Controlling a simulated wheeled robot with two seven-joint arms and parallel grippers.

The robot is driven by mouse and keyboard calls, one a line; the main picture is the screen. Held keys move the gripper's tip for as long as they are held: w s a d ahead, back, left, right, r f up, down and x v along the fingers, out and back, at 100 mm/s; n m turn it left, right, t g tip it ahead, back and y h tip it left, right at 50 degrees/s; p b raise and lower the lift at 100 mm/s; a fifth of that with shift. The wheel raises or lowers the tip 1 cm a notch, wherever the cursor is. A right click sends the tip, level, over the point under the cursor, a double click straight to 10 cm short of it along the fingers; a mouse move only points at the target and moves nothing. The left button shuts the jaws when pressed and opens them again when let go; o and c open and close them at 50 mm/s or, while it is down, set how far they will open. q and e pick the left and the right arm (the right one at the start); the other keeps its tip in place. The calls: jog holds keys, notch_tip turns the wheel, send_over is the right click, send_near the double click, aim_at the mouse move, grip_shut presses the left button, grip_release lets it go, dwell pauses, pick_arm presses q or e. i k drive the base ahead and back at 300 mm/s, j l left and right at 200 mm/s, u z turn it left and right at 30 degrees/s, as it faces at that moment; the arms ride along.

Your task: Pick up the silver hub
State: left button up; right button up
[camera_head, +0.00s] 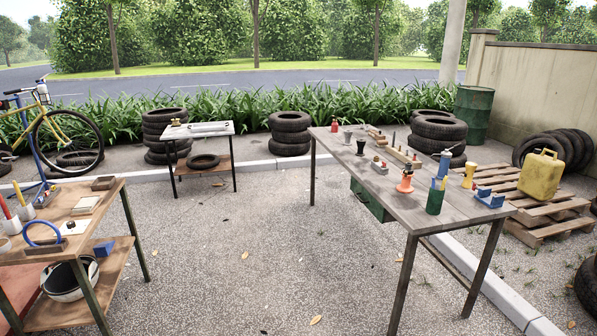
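I cannot make out a silver hub for certain at this size. A long silver-grey piece (208,128) lies on the small table (190,136) at the back, with a small dark-topped item (175,122) beside it. On the long workbench (400,208) at right are dark cup-like parts (347,137), an orange cone-shaped part (405,183), a green container (435,199) and a blue holder (489,198). Neither of my grippers is in view.
A two-level wooden cart (100,206) at left holds a blue ring (42,234) and tools, with a bucket (70,279) below. Tyre stacks (290,133), a pallet (540,222) with a yellow canister (540,176), and a curb (260,166) border the yard. Gravel between the tables is clear.

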aim_at(348, 133)
jog(key=i, duration=2.25)
